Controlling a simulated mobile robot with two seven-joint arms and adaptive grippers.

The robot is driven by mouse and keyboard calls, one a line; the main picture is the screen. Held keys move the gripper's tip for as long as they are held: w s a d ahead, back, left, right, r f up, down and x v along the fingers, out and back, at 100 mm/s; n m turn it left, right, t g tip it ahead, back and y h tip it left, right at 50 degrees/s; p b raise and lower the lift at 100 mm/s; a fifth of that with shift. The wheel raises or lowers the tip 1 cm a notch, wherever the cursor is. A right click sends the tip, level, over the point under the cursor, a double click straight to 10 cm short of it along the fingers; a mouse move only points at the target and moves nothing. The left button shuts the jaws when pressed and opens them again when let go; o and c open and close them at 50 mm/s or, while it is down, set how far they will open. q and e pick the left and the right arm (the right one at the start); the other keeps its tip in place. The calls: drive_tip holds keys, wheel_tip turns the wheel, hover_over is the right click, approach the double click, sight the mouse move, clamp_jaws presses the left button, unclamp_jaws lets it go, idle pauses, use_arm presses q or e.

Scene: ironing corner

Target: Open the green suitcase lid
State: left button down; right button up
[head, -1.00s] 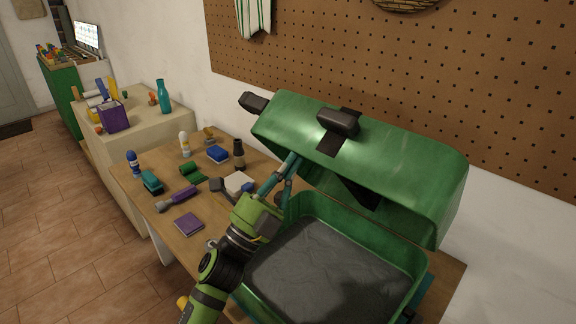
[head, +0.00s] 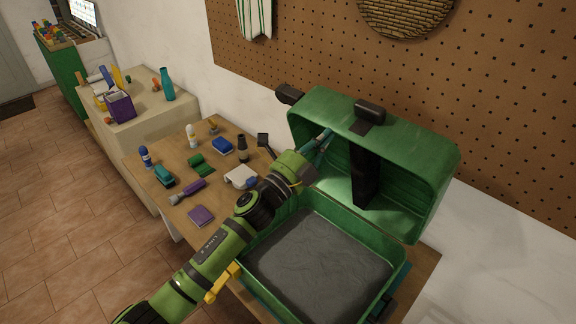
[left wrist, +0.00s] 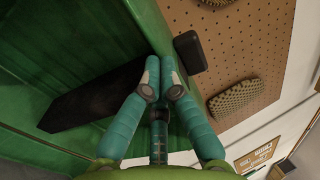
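The green suitcase stands on the wooden table with its base (head: 262,247) showing a dark grey lining (head: 320,255). Its green lid (head: 410,140) is raised and tilted back towards the wall, with the inside showing. A dark strap (head: 365,178) hangs inside the lid and also shows in the left wrist view (left wrist: 95,97). My left gripper (head: 325,138) is at the lid's left edge. In the left wrist view its teal fingertips (left wrist: 160,80) are close together with the lid's rim (left wrist: 157,35) running in between them. My right gripper is out of view.
A pegboard (head: 300,50) with a round woven mat (head: 405,12) is on the wall behind the lid. Left on the table lie a purple notebook (head: 201,215), a brush (head: 188,192), bottles and cloths. A beige cabinet (head: 150,110) stands further left.

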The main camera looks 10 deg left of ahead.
sight(346, 115)
use_arm(q)
drive_tip(key=shift+g+y, duration=0.3)
drive_tip(key=shift+g, duration=0.2)
drive_tip(key=x, duration=0.4)
drive_tip(key=p+x, duration=0.1)
drive_tip(key=x, duration=0.1)
drive_tip(key=shift+w+d+r, duration=0.15)
drive_tip(key=shift+w+r, duration=0.1)
drive_tip(key=shift+r, duration=0.05)
drive_tip(key=shift+x, duration=0.85)
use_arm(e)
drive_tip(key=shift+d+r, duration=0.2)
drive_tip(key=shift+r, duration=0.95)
